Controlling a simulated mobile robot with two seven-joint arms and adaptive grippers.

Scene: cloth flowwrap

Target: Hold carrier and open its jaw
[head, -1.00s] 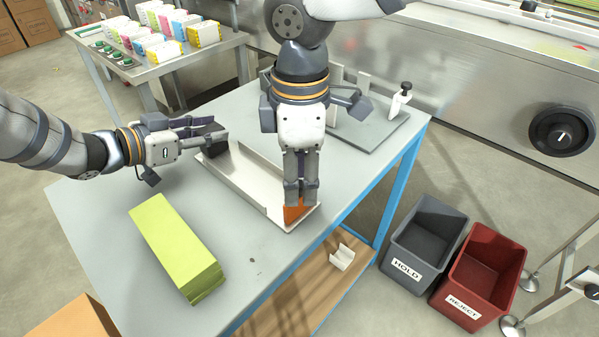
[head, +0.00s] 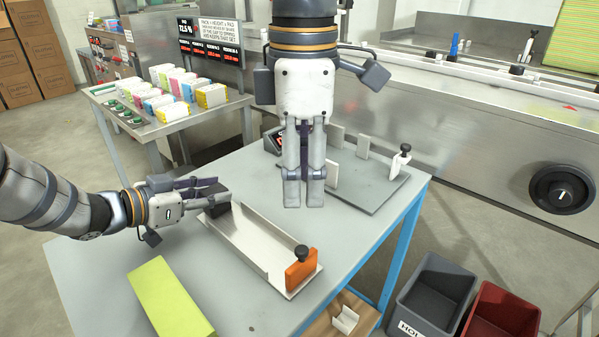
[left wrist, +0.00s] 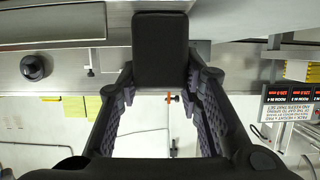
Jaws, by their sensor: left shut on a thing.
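The carrier (head: 243,237) is a long pale metal tray lying on the grey table. Its orange jaw (head: 301,270) stands at the near right end, with a black knob (head: 302,252) on top. How far the jaw is open is unclear. My left gripper (head: 215,193) is shut on the carrier's black handle block at the far left end; the block also shows between its fingers in the left wrist view (left wrist: 160,48). My right gripper (head: 304,190) points down above the table beyond the jaw, apart from it. Its fingers are close together with nothing visible between them.
A yellow-green stack (head: 170,300) lies on the table's front left. A grey plate fixture (head: 370,185) with uprights stands at the back right. Grey (head: 436,292) and red (head: 500,315) bins stand right of the table. A small white piece (head: 345,319) lies on the lower shelf.

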